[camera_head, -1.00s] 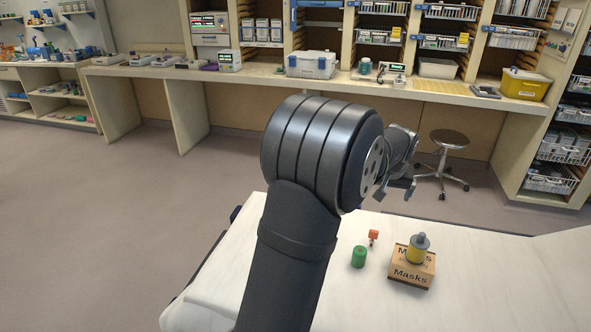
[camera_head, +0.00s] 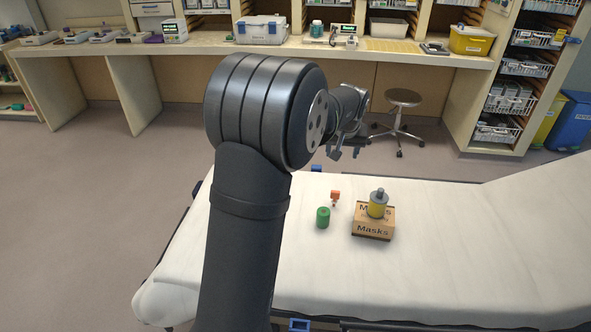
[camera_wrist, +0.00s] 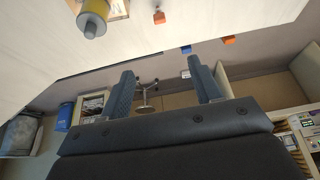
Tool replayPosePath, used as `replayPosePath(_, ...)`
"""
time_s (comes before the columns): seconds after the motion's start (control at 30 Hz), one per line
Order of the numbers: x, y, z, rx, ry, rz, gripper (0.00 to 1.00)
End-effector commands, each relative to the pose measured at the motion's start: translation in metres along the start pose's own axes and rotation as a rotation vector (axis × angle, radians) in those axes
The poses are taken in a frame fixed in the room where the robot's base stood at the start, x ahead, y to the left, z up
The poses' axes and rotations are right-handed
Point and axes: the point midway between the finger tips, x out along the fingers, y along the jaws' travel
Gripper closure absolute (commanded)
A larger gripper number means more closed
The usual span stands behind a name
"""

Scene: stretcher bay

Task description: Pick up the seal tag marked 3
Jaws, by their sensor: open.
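A small orange-red tag-like piece (camera_head: 335,195) stands on the white stretcher sheet, left of the masks box; no number is readable on it. An orange piece (camera_wrist: 159,17) at the top of the wrist view looks like the same one. My gripper (camera_head: 346,152) is open and empty, held above and beyond the stretcher's far edge, apart from the piece. In the wrist view its two fingers (camera_wrist: 162,72) stand wide apart with only floor and furniture between them.
On the sheet (camera_head: 420,270), a green cylinder (camera_head: 323,217) stands near the orange piece. A yellow, grey-topped bottle (camera_head: 377,205) stands on a cardboard masks box (camera_head: 373,222). A stool (camera_head: 403,98) and a long counter (camera_head: 240,57) are beyond.

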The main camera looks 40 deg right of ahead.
Motion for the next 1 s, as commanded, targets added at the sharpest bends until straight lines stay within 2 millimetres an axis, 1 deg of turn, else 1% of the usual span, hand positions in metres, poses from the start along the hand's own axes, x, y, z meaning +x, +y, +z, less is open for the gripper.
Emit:
replayPosePath(0.07, 0.001, 0.000, 0.000, 0.000, -0.001, 0.000, 0.42)
replayPosePath(0.17, 0.015, 0.000, -0.002, 0.005, -0.005, 0.001, 0.42)
replayPosePath(0.27, 0.046, -0.001, -0.006, 0.015, -0.009, 0.005, 0.42)
replayPosePath(0.3, 0.061, -0.002, -0.007, 0.020, -0.010, 0.007, 0.42)
replayPosePath(0.4, 0.097, -0.003, -0.010, 0.033, -0.011, 0.013, 0.42)
replayPosePath(0.5, 0.125, -0.005, -0.012, 0.044, -0.010, 0.018, 0.42)
replayPosePath(0.6, 0.142, -0.007, -0.012, 0.050, -0.009, 0.020, 0.42)
replayPosePath(0.77, 0.162, -0.006, -0.011, 0.054, -0.009, 0.022, 0.42)
replayPosePath(1.0, 0.207, -0.005, -0.010, 0.053, -0.010, 0.022, 0.42)
